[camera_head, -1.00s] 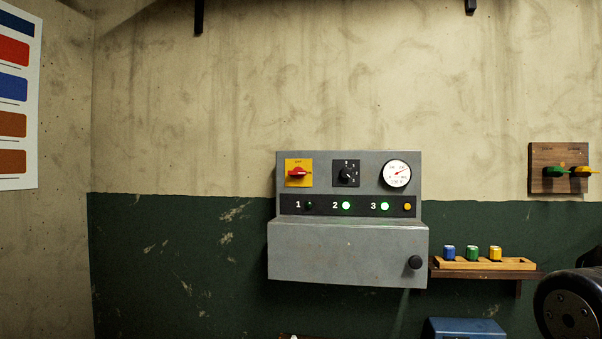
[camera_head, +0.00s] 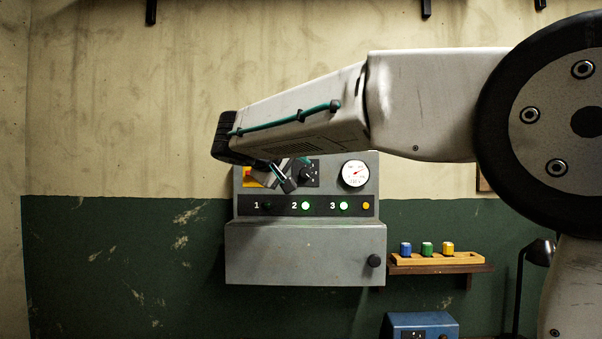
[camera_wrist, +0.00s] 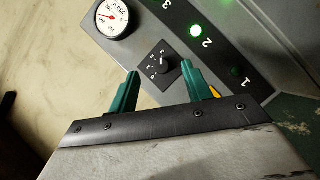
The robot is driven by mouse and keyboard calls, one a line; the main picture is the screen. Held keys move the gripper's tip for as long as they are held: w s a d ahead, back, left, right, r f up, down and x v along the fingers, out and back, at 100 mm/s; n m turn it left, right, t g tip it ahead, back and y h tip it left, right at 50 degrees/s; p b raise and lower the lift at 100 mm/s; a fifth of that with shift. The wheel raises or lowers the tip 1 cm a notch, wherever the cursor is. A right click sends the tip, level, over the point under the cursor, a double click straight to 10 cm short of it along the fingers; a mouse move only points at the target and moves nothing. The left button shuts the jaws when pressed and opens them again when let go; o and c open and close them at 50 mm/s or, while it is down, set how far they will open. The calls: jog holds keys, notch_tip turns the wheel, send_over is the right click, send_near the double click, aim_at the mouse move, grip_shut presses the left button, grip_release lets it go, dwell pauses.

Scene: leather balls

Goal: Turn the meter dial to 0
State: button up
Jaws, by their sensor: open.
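A small black rotary dial (camera_head: 308,173) with white figures around it sits on a black plate in the upper middle of the grey wall panel (camera_head: 305,252). The same dial shows in the wrist view (camera_wrist: 168,67); I cannot read its setting surely. My gripper (camera_head: 288,180) is in front of the panel, just left of the dial in the head view. In the wrist view my gripper's green fingers (camera_wrist: 161,78) are open and empty, one on each side of the dial in the picture, seemingly short of it. A round white gauge (camera_head: 355,173) with a red needle is right of the dial.
A yellow-backed switch (camera_head: 248,178) is mostly hidden behind my gripper. Below are lamps: 1 dark, 2 (camera_head: 306,206) and 3 (camera_head: 343,206) green, plus an amber one (camera_head: 365,206). A wooden rack (camera_head: 440,259) with coloured pieces and a blue box (camera_head: 420,322) are lower right.

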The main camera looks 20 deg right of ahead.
aim_at(304, 172)
jog(key=shift+t, duration=0.4)
jog(key=w+d, duration=0.1)
jog(key=w, duration=0.1)
jog(key=w+d, duration=0.1)
jog(key=w, duration=0.1)
jog(key=w+d, duration=0.1)
jog(key=w, duration=0.2)
jog(key=shift+d+f, duration=0.2)
jog(key=shift+d, duration=0.2)
jog(key=c, duration=1)
